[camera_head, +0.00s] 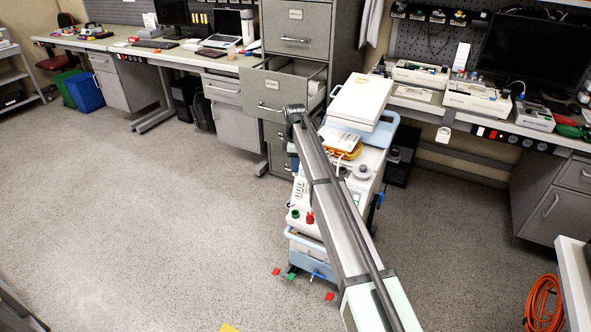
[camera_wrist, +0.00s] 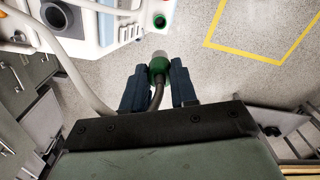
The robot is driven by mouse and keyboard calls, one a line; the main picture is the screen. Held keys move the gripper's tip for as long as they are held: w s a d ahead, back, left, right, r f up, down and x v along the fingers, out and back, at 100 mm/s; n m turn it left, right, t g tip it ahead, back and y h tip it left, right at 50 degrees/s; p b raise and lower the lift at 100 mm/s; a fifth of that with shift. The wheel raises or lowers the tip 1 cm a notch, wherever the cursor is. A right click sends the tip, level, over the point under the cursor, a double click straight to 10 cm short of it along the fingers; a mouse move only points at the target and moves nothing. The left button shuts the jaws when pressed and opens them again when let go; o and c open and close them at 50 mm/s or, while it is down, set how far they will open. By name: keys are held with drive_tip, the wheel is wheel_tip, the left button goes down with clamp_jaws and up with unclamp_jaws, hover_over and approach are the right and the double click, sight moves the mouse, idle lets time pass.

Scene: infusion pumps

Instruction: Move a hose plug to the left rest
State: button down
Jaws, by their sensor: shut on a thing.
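My gripper (camera_wrist: 158,84) shows at the bottom of the wrist view, its two dark blue fingers shut on a green hose plug (camera_wrist: 158,66) with a pale tip and a grey hose running back. The plug is held in the air above the floor, apart from the machine. The gripper and held plug are hidden there by my arm.
A grey cabinet with an open drawer (camera_head: 284,88) stands behind the cart. Workbenches (camera_head: 215,61) line the back. Small red and green markers (camera_head: 276,271) lie at the cart's foot. An orange hose coil (camera_head: 543,303) is at right. The left floor is clear.

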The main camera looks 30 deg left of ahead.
wheel_tip(320, 180, up, 3)
drive_tip(key=shift+r, duration=1.05)
drive_tip(key=w+d, duration=0.2)
drive_tip(key=w, duration=1.3)
drive_tip(key=shift+s+f, duration=0.15)
drive_tip(key=shift+f, duration=2.5)
drive_tip(key=shift+f, duration=1.6)
drive_tip(key=c, duration=0.8)
unclamp_jaws()
